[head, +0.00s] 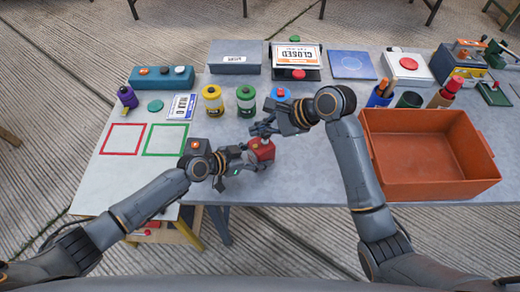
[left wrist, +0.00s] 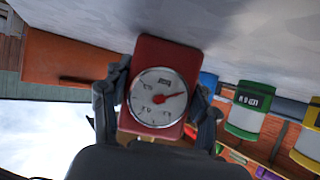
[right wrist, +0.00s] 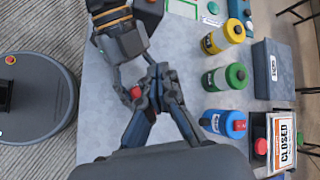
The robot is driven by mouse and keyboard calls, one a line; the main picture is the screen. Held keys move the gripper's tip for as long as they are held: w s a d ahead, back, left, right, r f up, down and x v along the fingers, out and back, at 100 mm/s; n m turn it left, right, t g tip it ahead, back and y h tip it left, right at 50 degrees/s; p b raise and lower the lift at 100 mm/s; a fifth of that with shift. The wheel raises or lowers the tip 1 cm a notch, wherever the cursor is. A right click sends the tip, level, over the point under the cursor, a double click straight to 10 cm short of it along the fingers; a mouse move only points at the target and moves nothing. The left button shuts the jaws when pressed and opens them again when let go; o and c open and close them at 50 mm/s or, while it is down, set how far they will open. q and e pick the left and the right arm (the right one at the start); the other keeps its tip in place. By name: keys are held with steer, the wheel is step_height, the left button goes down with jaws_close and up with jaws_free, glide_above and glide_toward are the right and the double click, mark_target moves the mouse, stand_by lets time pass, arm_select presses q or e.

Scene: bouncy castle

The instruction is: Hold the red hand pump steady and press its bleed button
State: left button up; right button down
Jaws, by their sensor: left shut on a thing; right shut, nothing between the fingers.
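The red hand pump (head: 263,150) stands on the grey table in the head view. In the left wrist view its red body (left wrist: 170,52) shows a round white gauge with a red needle. My left gripper (head: 246,160) is shut on the pump, one finger on each side of it. My right gripper (head: 262,130) is shut and empty, just above the pump's top in the head view. In the right wrist view its closed fingers (right wrist: 157,76) hide most of the pump; only a small red part (right wrist: 136,93) shows beside them. The bleed button cannot be made out.
Yellow (head: 212,102), green (head: 246,98) and blue (head: 281,94) canisters stand just behind the pump. An orange bin (head: 430,190) is at the right. Red (head: 104,138) and green (head: 166,153) outlined squares lie at the left. The table right of the pump, before the bin, is clear.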

arm_select(q)
steer(key=o, duration=0.9)
